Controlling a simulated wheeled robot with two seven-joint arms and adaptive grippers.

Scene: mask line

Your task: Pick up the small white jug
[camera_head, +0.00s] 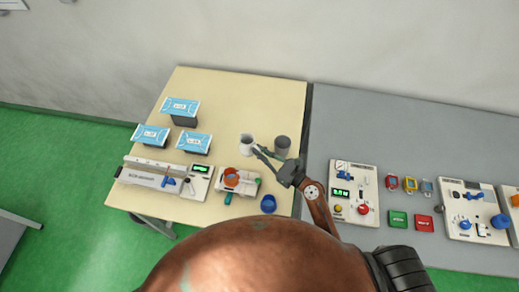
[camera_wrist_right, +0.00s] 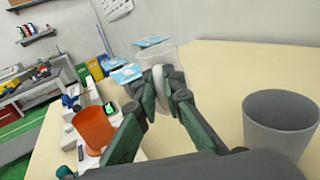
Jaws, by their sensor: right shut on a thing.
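The small white jug (camera_head: 247,145) stands upright on the pale wooden table (camera_head: 235,100), left of a dark grey cup. In the right wrist view the jug (camera_wrist_right: 150,62) is at the fingertips, with its pale handle toward me. My right gripper (camera_head: 262,152) reaches in from the lower right, and its green fingers (camera_wrist_right: 160,92) are shut on the jug at the handle. Whether the jug touches the table is hard to tell. My left gripper is not in either view.
The grey cup (camera_head: 282,145) stands close beside my right gripper. An orange cup (camera_head: 231,177) sits on a white device nearer the front, with a blue cup (camera_head: 268,203) to its right. The table's back is clear.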

